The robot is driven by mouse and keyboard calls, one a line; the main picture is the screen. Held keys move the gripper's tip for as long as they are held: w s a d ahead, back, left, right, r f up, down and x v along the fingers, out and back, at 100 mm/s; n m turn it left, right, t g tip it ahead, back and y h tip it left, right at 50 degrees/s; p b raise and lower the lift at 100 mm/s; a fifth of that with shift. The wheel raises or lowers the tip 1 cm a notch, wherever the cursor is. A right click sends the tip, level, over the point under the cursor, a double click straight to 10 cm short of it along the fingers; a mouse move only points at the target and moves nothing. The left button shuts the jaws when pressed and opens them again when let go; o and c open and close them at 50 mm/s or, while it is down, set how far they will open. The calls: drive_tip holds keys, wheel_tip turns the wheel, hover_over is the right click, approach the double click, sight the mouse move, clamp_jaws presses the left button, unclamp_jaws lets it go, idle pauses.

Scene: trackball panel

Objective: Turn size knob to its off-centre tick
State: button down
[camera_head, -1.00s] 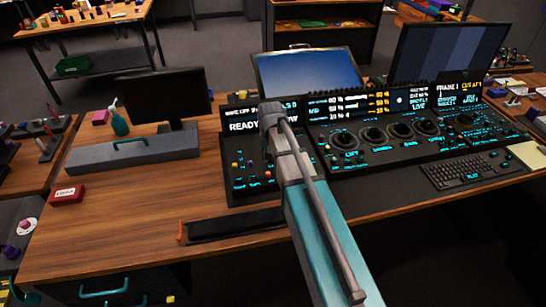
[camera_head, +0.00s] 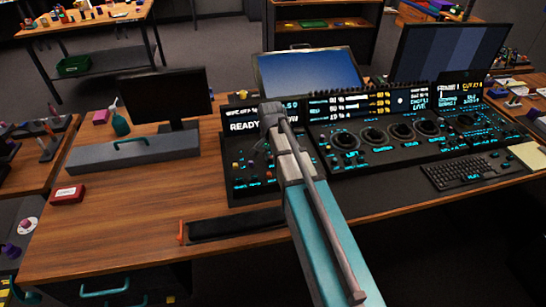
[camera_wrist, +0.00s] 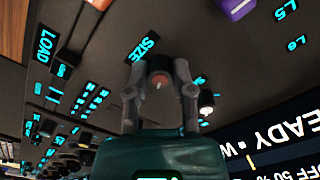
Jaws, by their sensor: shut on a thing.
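The size knob (camera_wrist: 160,79) shows in the wrist view as a dark round knob with a reddish cap and a light pointer line, just below the SIZE label (camera_wrist: 149,46). My gripper (camera_wrist: 160,88) has one finger on each side of the knob and is shut on it. Tick marks around the knob are too small or hidden to read. In the head view my gripper (camera_head: 270,150) is over the left panel section (camera_head: 240,195), under the READY display. My wrist and arm hide the knob in that view.
A white-capped knob (camera_wrist: 206,102) stands close to the right finger in the wrist view. A purple control (camera_wrist: 236,8) and small switches lie around. The trackball panel (camera_head: 400,155) extends right, with a keyboard (camera_head: 470,169) in front.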

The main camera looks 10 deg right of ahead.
sight(271, 157)
drive_tip(key=shift+w, duration=0.2)
drive_tip(key=c, duration=0.6)
unclamp_jaws()
drive_tip(key=shift+d, duration=0.1)
drive_tip(key=shift+o, duration=0.6)
drive_tip(key=shift+s, duration=0.1)
wheel_tip(271, 157, up, 3)
drive_tip(key=n+p, duration=0.3)
drive_tip(key=shift+n, duration=0.3)
wheel_tip(271, 157, up, 11)
drive_tip(key=n+p, duration=1.1)
drive_tip(key=n, duration=0.5)
drive_tip(key=shift+n, duration=0.4)
